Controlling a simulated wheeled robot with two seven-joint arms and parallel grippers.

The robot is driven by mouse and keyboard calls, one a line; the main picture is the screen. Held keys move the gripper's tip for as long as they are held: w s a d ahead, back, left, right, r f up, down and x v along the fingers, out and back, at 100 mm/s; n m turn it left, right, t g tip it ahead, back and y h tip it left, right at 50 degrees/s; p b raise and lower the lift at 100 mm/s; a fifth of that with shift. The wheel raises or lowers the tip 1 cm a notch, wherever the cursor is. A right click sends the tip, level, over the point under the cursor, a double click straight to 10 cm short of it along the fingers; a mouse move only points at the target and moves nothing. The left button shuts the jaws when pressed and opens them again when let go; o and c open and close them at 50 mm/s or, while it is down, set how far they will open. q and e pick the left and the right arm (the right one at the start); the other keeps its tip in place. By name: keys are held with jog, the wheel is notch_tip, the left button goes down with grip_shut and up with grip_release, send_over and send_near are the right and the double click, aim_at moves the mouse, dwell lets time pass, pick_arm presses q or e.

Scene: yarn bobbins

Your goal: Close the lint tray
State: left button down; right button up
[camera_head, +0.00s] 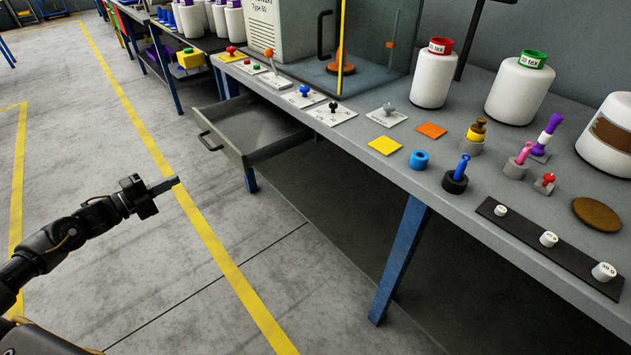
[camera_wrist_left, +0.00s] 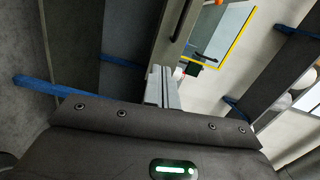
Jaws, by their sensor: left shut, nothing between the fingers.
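The lint tray (camera_head: 240,149) is a grey drawer under the workbench, pulled out toward the floor side, with a dark bar handle (camera_head: 210,141) on its front. It looks empty. My left gripper (camera_head: 168,184) is shut and empty, in the open air in front of the tray and apart from it, lower in the head view. In the left wrist view the shut fingers (camera_wrist_left: 162,87) point toward a grey panel with a dark bar handle (camera_wrist_left: 182,20), which appears to be the tray front. My right gripper is out of view.
The workbench (camera_head: 345,135) carries a row of knobs on plates, yellow and orange squares, large white bobbins (camera_head: 433,75) and small coloured pieces. A blue bench leg (camera_head: 399,258) stands right of the tray. The floor (camera_head: 90,150) with yellow lines is clear around my left gripper.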

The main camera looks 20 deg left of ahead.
pick_arm(q)
jog(key=d+r+m+h, duration=0.1)
jog(key=r+m+h, duration=0.1)
jog(key=b, duration=0.1)
send_near(228, 151)
jog(key=x, duration=0.5)
jog(key=shift+w+d+r, duration=0.2)
jog(key=shift+w+d, duration=0.05)
jog(key=shift+d, duration=0.1)
jog(key=shift+w+d, duration=0.3)
jog(key=shift+w, duration=0.2)
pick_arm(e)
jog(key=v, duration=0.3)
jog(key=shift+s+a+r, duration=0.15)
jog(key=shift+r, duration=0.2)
pick_arm(q)
jog(key=shift+w, duration=0.1)
